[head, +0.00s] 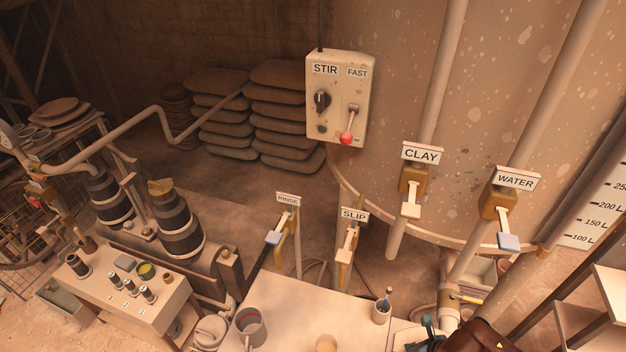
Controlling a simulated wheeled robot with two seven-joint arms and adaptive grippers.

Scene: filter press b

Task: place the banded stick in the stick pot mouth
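A small pale pot (380,314) stands on the light tabletop at the bottom right, with a thin stick (388,295) with a bluish upper end upright in its mouth. I cannot tell whether this stick is banded. My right gripper (426,335) shows as a dark shape at the bottom edge, to the right of the pot and apart from it. Its fingers are too small and cut off to tell whether they are open or hold anything. My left gripper is not in view.
A bench (122,303) with small bottles is left. The tabletop's middle is clear.

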